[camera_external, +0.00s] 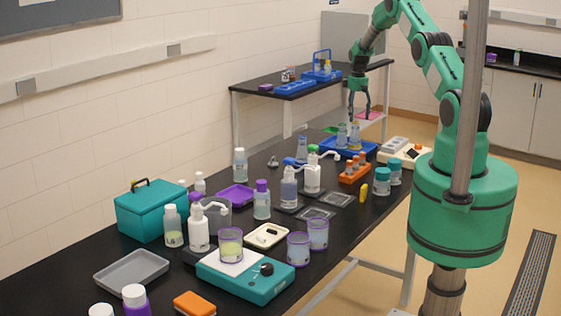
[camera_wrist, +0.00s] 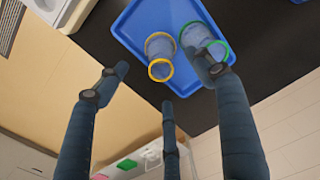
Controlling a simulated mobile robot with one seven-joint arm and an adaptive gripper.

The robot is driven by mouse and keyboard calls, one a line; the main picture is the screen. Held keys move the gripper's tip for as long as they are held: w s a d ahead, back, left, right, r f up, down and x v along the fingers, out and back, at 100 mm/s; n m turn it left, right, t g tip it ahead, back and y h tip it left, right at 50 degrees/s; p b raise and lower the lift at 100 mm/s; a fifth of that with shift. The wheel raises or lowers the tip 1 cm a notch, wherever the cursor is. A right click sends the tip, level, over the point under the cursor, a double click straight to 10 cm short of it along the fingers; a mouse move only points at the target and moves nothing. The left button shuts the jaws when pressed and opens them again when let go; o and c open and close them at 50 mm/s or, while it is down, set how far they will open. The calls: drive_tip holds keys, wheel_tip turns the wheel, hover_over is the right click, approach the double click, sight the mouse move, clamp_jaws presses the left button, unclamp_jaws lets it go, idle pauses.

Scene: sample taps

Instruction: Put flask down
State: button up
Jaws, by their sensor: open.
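My gripper (camera_external: 359,112) hangs open and empty above the blue tray (camera_external: 369,148) at the far end of the black bench. Two clear flasks stand in that tray, one with a yellow rim (camera_wrist: 160,48) and one with a green rim (camera_wrist: 196,37). In the external view they show as a left flask (camera_external: 342,137) and a right flask (camera_external: 355,138), below my fingers and apart from them. In the wrist view my three fingers (camera_wrist: 166,84) are spread, and one partly covers the green-rimmed flask. I cannot tell which flask the task means.
An orange rack with bottles (camera_external: 352,175) and a white device (camera_external: 404,154) stand close to the tray. Pump bottles (camera_external: 312,176) and a teal box (camera_external: 150,212) crowd the nearer bench. A second bench with blue trays (camera_external: 296,87) stands behind.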

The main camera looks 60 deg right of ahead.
drive_tip(key=a+r+t+h, duration=0.1)
drive_tip(key=a+r, duration=1.1)
drive_tip(key=r, duration=0.2)
drive_tip(key=a+r+t, duration=0.1)
drive_tip(key=a+r, duration=1.1)
drive_tip(key=r, duration=0.3)
drive_tip(key=s+a+r, duration=0.4)
drive_tip(key=a+r, duration=0.4)
drive_tip(key=a, duration=0.3)
drive_tip(key=s+a+r+t, duration=0.1)
drive_tip(key=s+a+r, duration=0.3)
drive_tip(key=s+a, duration=0.4)
drive_tip(key=s+a+r+t, duration=0.1)
drive_tip(key=s+a+r, duration=0.3)
drive_tip(key=s+a, duration=0.35)
drive_tip(key=s+a+f, duration=0.1)
drive_tip(key=s+a, duration=0.4)
drive_tip(key=s, duration=0.3)
drive_tip(key=s+a+f+t, duration=0.1)
drive_tip(key=s+a+f, duration=0.1)
drive_tip(key=s+a, duration=0.3)
drive_tip(key=s, duration=0.4)
drive_tip(key=shift+s+a+t+y, duration=0.2)
drive_tip(key=shift+s+t+y, duration=0.1)
drive_tip(key=shift+y, duration=0.1)
drive_tip(key=shift+f, duration=0.15)
